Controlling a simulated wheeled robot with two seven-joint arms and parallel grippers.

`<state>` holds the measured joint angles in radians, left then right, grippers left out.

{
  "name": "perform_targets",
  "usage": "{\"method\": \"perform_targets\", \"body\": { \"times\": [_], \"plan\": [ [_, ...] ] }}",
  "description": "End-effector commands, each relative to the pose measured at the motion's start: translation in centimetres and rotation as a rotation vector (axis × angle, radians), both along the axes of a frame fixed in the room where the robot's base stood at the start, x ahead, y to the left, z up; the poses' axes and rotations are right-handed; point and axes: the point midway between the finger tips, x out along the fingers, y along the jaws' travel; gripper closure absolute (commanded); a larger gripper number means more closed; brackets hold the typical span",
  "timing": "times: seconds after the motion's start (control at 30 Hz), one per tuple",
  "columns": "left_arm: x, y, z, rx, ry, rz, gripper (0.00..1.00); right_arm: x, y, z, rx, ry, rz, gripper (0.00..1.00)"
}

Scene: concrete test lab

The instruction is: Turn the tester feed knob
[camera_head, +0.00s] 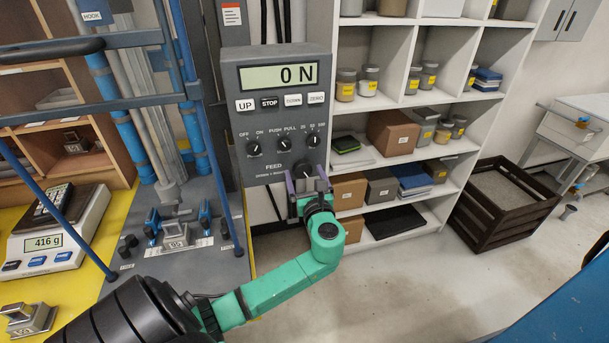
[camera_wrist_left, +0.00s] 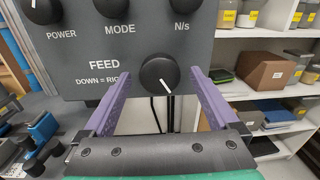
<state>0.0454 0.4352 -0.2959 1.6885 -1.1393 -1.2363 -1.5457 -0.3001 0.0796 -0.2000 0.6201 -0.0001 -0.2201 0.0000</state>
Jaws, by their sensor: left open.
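The grey tester control box (camera_head: 247,130) shows "0 N" on its display, above buttons and a row of three small knobs. The black feed knob (camera_head: 303,170) sits at its lower edge beside the word FEED. In the left wrist view the feed knob (camera_wrist_left: 158,74) shows large, its white pointer line slanting down to the right. My left gripper (camera_head: 306,175) is open, with its purple fingers on either side of the knob. In the left wrist view the gripper (camera_wrist_left: 147,76) has its right fingertip close to the knob; I cannot tell whether they touch. My right gripper is out of view.
White shelves (camera_head: 400,100) with jars and boxes stand behind right. A dark crate (camera_head: 505,205) stands on open floor.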

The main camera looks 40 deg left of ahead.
Motion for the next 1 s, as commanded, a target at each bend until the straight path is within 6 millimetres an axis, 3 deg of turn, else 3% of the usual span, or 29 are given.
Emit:
{"method": "perform_targets", "body": {
  "times": [0.17,0.5,0.67,1.0],
  "plan": [
    [-2.0,-2.6,-0.5,-0.005,0.000,-0.002,0.06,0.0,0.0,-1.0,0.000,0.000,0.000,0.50],
    [-7.6,-10.0,-0.5,-0.003,0.001,-0.001,0.06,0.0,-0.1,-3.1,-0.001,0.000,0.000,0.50],
    [-8.6,-11.2,-0.2,-0.002,0.000,0.001,0.06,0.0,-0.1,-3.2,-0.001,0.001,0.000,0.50],
    [-8.6,-11.2,-0.1,-0.001,0.001,0.001,0.06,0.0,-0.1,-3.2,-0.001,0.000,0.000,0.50]
  ]
}}
